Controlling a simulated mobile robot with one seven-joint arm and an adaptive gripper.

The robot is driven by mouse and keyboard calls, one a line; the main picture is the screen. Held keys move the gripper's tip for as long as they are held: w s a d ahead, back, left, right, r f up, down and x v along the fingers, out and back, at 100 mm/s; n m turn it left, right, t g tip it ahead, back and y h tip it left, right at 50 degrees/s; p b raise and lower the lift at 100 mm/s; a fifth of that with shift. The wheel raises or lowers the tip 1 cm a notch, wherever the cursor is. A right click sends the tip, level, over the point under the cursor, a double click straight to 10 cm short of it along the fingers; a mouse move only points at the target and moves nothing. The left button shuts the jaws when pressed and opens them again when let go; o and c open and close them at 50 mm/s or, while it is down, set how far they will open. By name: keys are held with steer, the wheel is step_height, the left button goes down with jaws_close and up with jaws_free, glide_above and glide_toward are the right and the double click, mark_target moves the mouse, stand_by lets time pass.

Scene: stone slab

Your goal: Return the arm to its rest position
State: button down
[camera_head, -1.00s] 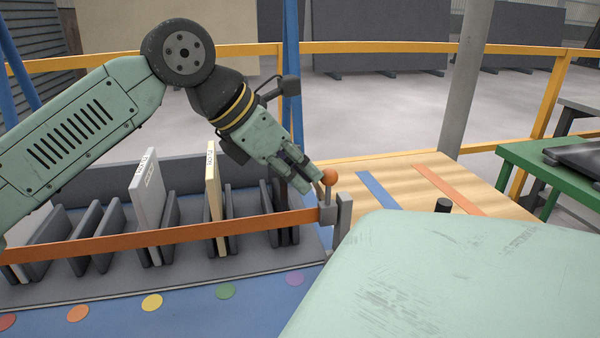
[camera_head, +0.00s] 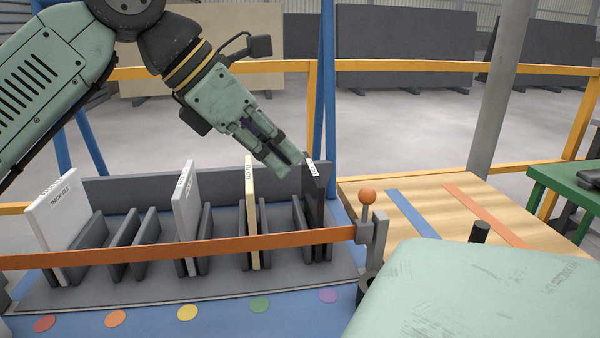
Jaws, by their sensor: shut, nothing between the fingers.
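My gripper (camera_head: 287,168) is shut and empty. It hangs in the air at the end of my green arm, which reaches in from the upper left. In the picture its fingertips lie just left of the top of a dark slab (camera_head: 316,192) at the right end of the rack; I cannot tell the gap in depth. The orange ball-topped lever (camera_head: 367,196) stands apart, to the right of and below the fingertips.
A grey rack (camera_head: 124,188) holds a white slab (camera_head: 60,225), another white slab (camera_head: 186,205) and a cream slab (camera_head: 252,215). An orange bar (camera_head: 180,249) crosses its front. A wooden table (camera_head: 430,215) stands right. Yellow railing (camera_head: 410,67) runs behind.

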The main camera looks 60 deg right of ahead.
steer(key=shift+w+a+r, duration=0.15)
steer(key=shift+a+r, duration=0.05)
steer(key=shift+r, duration=0.15)
stand_by(0.4)
